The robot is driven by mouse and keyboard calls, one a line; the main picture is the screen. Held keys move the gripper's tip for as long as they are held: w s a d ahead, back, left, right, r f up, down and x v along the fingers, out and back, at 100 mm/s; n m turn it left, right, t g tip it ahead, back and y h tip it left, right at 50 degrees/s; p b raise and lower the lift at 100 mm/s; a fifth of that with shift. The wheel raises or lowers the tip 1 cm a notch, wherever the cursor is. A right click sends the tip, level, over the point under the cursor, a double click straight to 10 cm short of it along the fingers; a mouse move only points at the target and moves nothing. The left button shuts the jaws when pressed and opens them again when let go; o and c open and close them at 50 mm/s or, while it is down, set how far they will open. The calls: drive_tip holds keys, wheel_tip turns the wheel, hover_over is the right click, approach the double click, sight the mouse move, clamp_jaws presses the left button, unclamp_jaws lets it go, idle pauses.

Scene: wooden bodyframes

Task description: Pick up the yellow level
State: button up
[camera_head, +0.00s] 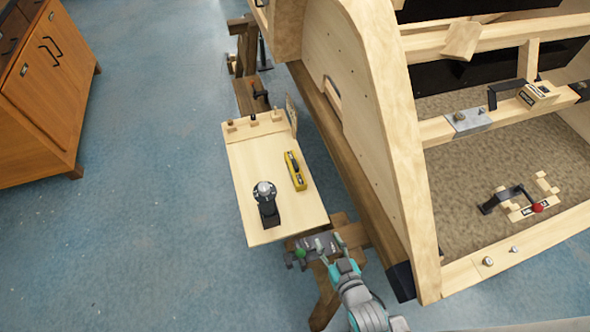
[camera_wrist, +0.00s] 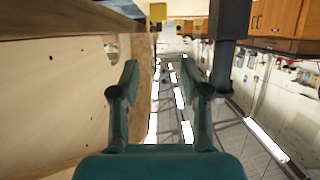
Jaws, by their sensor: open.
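The yellow level (camera_head: 296,170) lies on a light wooden board (camera_head: 249,165), near its right edge, in the head view. My gripper (camera_head: 329,240) is beyond the board's near right corner, apart from the level and on the near side of it. In the wrist view my gripper (camera_wrist: 162,75) shows two spread fingers with nothing between them. A small yellow block (camera_wrist: 157,12) at the top of the wrist view may be the end of the level; I cannot tell for sure.
A black tool with a round grey knob (camera_head: 266,203) stands on the board, left of the level. A large wooden frame (camera_head: 375,130) rises close on the right. A wooden cabinet (camera_head: 45,90) stands far left; the floor between is clear.

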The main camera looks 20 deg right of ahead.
drive_tip(key=x, duration=0.3)
drive_tip(key=r+x, duration=0.1)
drive_tip(key=x, duration=0.3)
drive_tip(key=w+r+x, duration=0.1)
drive_tip(key=x, duration=0.3)
drive_tip(key=shift+w+a+r, duration=0.1)
drive_tip(key=shift+r, duration=0.05)
approach(296, 165)
drive_tip(key=x, duration=0.5)
drive_tip(key=shift+a+r, duration=0.15)
drive_tip(key=shift+a, duration=0.15)
drive_tip(key=shift+d+x, duration=0.15)
drive_tip(key=shift+x, duration=1.35)
drive_tip(key=shift+d+x, duration=0.15)
drive_tip(key=shift+x, duration=1.35)
drive_tip(key=shift+c, duration=0.3)
clamp_jaws()
